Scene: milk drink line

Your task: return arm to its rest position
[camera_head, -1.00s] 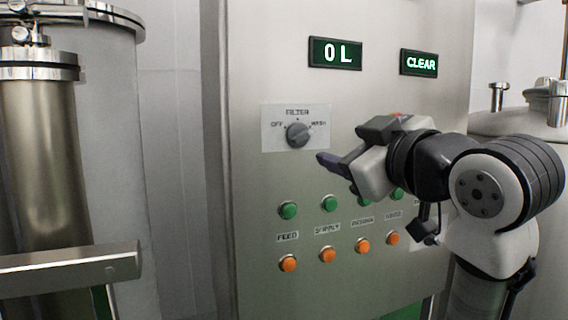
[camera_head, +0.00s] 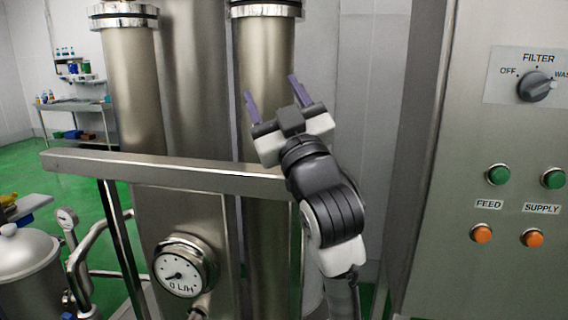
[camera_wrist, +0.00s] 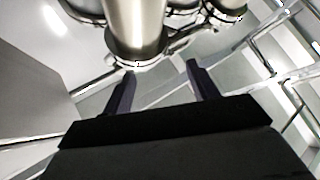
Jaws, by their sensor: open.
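My gripper (camera_head: 273,92) is open and empty, raised with its two purple-grey fingers pointing up. In the head view it stands in front of the steel filter column (camera_head: 263,120), above the horizontal steel rail (camera_head: 165,172). In the wrist view the gripper (camera_wrist: 160,82) shows its two fingers apart with nothing between them. A steel column (camera_wrist: 137,35) appears beyond them there. My arm rises from the bottom of the head view, left of the control panel (camera_head: 440,200).
The panel carries a filter knob (camera_head: 535,86), green buttons (camera_head: 498,174) and orange buttons (camera_head: 481,233). A dial gauge (camera_head: 180,274) reading 0 L/H sits below the rail. A tank (camera_head: 30,275) stands lower left. Green floor shows at the far left.

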